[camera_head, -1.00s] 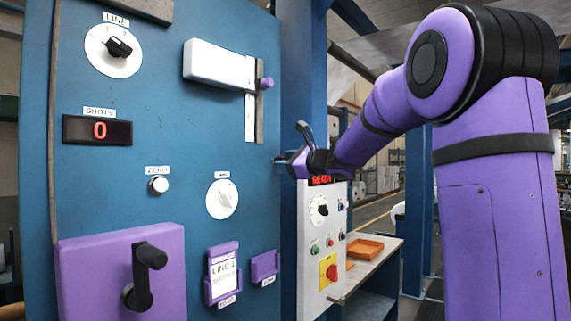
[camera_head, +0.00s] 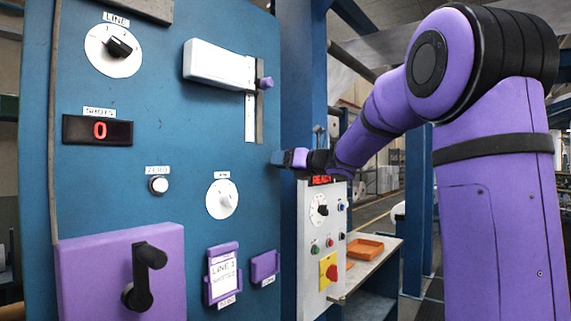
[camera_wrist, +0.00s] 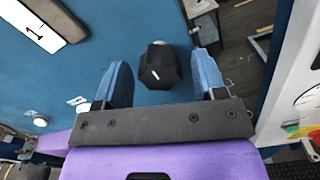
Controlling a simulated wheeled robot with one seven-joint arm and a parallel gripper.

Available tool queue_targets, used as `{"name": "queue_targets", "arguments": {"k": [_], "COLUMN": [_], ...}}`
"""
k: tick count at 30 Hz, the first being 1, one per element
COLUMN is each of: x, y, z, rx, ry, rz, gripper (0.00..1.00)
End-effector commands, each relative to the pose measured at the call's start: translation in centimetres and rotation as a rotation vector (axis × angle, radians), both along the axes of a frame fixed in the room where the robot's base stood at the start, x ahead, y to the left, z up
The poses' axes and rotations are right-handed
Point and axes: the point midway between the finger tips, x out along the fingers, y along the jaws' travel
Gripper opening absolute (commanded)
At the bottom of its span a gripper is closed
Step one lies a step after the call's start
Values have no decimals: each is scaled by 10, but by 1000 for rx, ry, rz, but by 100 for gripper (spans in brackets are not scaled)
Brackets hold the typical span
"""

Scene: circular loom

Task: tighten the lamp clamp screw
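A black faceted knob (camera_wrist: 158,66) with a white mark stands out from the blue panel in the wrist view. It is the likely clamp screw, though no label on it is readable. My gripper (camera_wrist: 160,60) is open, with one blue finger pad on each side of the knob. In the head view my gripper (camera_head: 280,158) is at the right edge of the blue panel. The knob is not clearly visible there, and I cannot make out a lamp.
The blue panel (camera_head: 130,190) carries a line dial (camera_head: 113,50), a white slotted housing (camera_head: 218,65), a small dial (camera_head: 222,199) and a black crank (camera_head: 147,272). A white control box (camera_head: 322,245) stands below my gripper. An orange tray (camera_head: 365,249) lies on a bench behind.

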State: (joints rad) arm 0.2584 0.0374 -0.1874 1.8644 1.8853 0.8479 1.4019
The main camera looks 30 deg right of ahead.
Motion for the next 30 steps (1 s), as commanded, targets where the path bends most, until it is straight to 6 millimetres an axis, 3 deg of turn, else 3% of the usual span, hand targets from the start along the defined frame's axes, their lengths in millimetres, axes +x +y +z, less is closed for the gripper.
{"name": "queue_targets", "arguments": {"k": [5,19,30], "x": [-7,-61,-66], "y": [-3,-22,-24], "z": [0,0,0], "rx": [-1,-2,-3], "ry": [-1,-2,0], "rz": [0,0,0], "gripper": [64,64,64]}}
